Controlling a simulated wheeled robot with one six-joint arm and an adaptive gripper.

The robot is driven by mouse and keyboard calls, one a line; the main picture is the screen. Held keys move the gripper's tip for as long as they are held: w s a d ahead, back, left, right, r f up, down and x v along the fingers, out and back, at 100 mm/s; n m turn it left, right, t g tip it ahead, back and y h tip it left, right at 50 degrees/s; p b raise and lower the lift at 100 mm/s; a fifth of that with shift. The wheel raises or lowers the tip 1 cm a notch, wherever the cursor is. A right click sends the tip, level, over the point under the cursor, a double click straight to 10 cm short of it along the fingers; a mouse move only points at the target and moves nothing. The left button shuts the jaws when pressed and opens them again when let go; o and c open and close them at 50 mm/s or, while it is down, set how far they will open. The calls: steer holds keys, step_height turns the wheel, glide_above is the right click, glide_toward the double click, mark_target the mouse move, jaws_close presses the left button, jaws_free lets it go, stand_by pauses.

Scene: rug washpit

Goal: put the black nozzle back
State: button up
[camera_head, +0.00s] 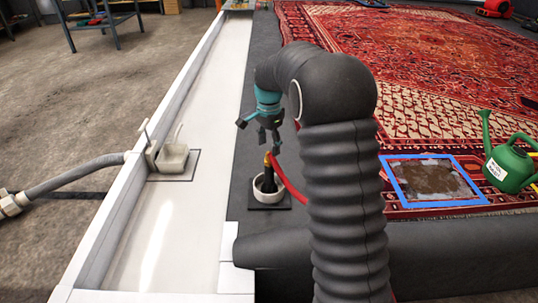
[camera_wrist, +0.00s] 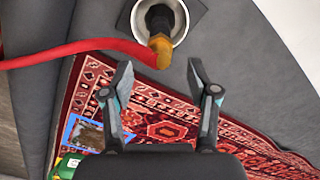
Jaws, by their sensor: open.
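The black nozzle (camera_head: 268,182) stands upright in a small white round cup (camera_head: 266,201) on a dark square base, on the dark grey floor strip. Its brass end points up, with the red hose (camera_head: 287,182) leading off to the right. In the wrist view the black nozzle (camera_wrist: 158,17) sits inside the cup (camera_wrist: 180,20), and the brass fitting (camera_wrist: 161,47) reaches toward my fingertips. My gripper (camera_head: 269,145) is open and empty just above the brass end. In the wrist view my gripper (camera_wrist: 159,65) has its fingers apart, with the hose end near the gap.
A white trough (camera_head: 200,95) runs along the left, with a beige scoop-like container (camera_head: 173,158) and a grey pipe (camera_head: 80,173). A patterned red rug (camera_head: 430,70) lies right, with a blue-taped patch (camera_head: 390,178) and a green watering can (camera_head: 512,165).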

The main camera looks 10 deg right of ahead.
step_height(320, 180, up, 4)
steer(key=shift+s+f, duration=0.1)
steer(key=shift+f, duration=0.1)
steer(key=s+r+n+t, duration=0.1)
steer(key=s+r+n, duration=0.3)
steer(key=s, duration=0.5)
steer(key=s+r+n+t, duration=0.2)
steer(key=s+r, duration=0.5)
steer(key=s, duration=0.2)
steer(key=s+f+n+t, duration=0.2)
steer(key=s+n, duration=0.4)
steer(key=s, duration=1.2)
steer(key=shift+s+f+n+t, duration=0.15)
steer(key=shift+f+n+t, duration=0.2)
steer(key=shift+f, duration=0.4)
